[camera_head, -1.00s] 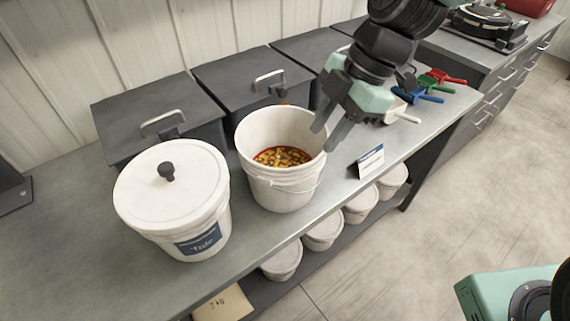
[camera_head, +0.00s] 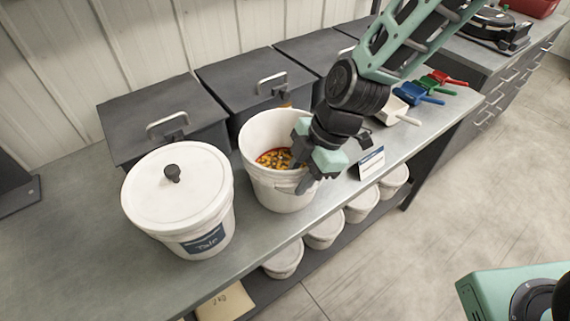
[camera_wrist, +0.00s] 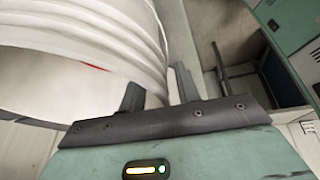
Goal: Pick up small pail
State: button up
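An open white pail (camera_head: 283,199) with a wire handle stands on the grey bench, holding orange and dark seeds. It also shows in the wrist view (camera_wrist: 90,28), filling the upper left with its ribbed wall. My gripper (camera_head: 299,172) is at the pail's right front rim, pointing down. Its two dark fingers are apart, one seeming to be inside the rim and one outside. In the wrist view my gripper (camera_wrist: 160,92) has the pail wall's edge by its fingers; I cannot tell whether they touch it. My wrist hides part of the pail's right side.
A lidded white pail (camera_head: 180,205) stands close on the left. Dark bins (camera_head: 255,85) with handles line the back. A label card (camera_head: 371,162) and coloured scoops (camera_head: 418,93) are to the right. Several small lidded tubs (camera_head: 324,231) sit on the shelf below.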

grip_shut()
dwell(1.4)
